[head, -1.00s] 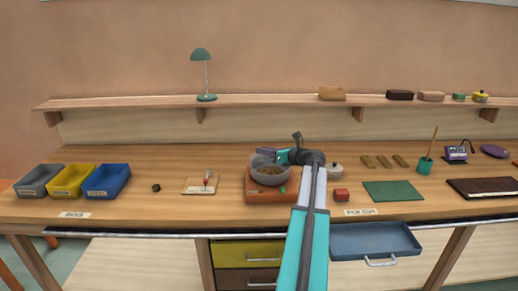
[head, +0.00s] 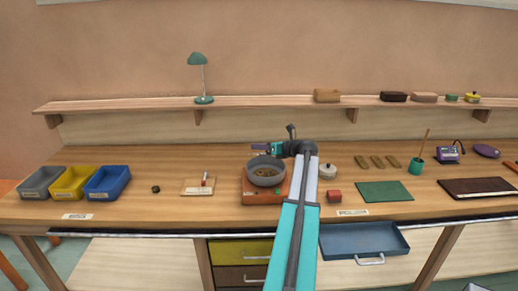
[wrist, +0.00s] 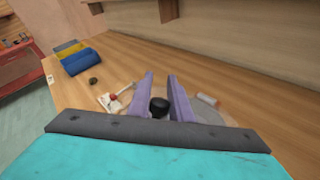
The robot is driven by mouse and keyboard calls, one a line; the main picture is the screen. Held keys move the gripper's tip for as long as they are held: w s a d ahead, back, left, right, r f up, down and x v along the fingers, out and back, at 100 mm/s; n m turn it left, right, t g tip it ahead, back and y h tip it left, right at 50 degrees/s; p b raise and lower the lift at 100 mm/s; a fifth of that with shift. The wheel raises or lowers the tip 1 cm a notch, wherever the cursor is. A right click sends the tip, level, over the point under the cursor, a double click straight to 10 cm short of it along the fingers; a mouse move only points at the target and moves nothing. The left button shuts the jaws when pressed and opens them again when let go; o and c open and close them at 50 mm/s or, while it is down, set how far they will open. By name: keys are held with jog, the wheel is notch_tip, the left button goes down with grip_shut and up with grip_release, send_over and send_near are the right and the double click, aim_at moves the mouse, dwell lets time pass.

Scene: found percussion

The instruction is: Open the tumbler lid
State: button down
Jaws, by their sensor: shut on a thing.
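The tumbler is a grey round bowl (head: 265,165) with brown contents showing, set on an orange-red base (head: 254,196) near the middle of the bench. My gripper (head: 259,147) is just above and behind the bowl's back rim. In the wrist view its two purple fingers (wrist: 160,100) are closed around a black knob (wrist: 159,108). A grey rounded surface (wrist: 214,116) shows partly beside and behind the fingers; I cannot tell whether it is lid or bowl. The lid is not clearly visible in the head view.
Grey, yellow and blue bins (head: 106,184) stand at the left. A card with a red-tipped tool (head: 203,186) lies left of the tumbler. A white lidded pot (head: 327,171) and a red block (head: 334,196) are to its right. A blue drawer (head: 362,240) is open at the front.

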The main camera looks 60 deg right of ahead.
jog(key=shift+d+r, duration=0.1)
jog(key=shift+d, duration=0.05)
jog(key=c, duration=1.6)
grip_release()
jog(key=shift+s, duration=0.1)
jog(key=b+v, duration=0.4)
jog(key=v, duration=0.9)
jog(key=shift+s+r, duration=0.15)
jog(key=shift+s, duration=0.1)
jog(key=shift+s, duration=0.1)
